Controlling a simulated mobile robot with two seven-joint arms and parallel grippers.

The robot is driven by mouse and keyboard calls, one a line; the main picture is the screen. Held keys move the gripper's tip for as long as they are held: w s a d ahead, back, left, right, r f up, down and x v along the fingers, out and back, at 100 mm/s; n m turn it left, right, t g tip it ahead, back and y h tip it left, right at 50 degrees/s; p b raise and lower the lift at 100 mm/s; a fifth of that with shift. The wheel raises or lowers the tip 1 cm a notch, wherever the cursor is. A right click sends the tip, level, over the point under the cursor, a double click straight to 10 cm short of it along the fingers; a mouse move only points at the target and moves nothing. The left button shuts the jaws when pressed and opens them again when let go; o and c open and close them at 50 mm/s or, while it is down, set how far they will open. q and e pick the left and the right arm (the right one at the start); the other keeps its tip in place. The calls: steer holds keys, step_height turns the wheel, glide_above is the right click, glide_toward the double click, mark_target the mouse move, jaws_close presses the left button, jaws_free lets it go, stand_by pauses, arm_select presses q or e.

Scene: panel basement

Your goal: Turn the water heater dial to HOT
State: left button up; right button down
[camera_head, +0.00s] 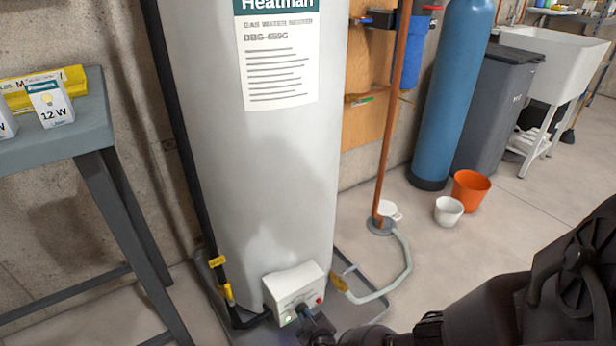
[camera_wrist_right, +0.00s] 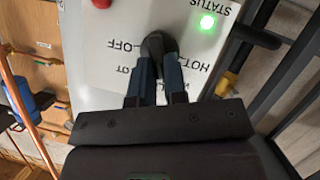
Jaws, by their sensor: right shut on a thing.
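The water heater (camera_head: 250,150) is a tall grey tank with a white control box (camera_head: 295,285) low on its front. The box also fills the upper part of the right wrist view (camera_wrist_right: 110,25), its lettering upside down. The dark dial (camera_wrist_right: 158,43) sits between labels reading OFF and HOT, with other labels partly hidden by the fingers. My right gripper (camera_wrist_right: 158,66) has its two fingers closed on the dial from the front. In the head view the right gripper (camera_head: 318,328) is at the box's lower front. The dial's pointer cannot be made out. My left gripper is not in view.
A green status light (camera_wrist_right: 207,22) and a red button (camera_wrist_right: 101,3) are on the box. A gas pipe with a yellow valve (camera_head: 228,291) runs left of it; a grey hose (camera_head: 400,275) lies right. A grey table (camera_head: 75,130) stands left. Buckets (camera_head: 469,190) stand on open floor.

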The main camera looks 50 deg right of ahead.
steer(key=shift+w+a+n+h, duration=0.1)
steer(key=shift+n+h, duration=0.5)
steer(key=shift+n, duration=0.2)
steer(key=shift+f, duration=0.1)
steer(key=c, duration=1.2)
jaws_free()
steer(key=shift+o, duration=0.2)
steer(key=shift+s+a, duration=0.2)
steer(key=shift+s, duration=0.1)
arm_select(q)
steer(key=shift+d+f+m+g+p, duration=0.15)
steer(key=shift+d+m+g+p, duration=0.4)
steer(key=shift+p, duration=1.1)
arm_select(e)
steer(key=v, duration=1)
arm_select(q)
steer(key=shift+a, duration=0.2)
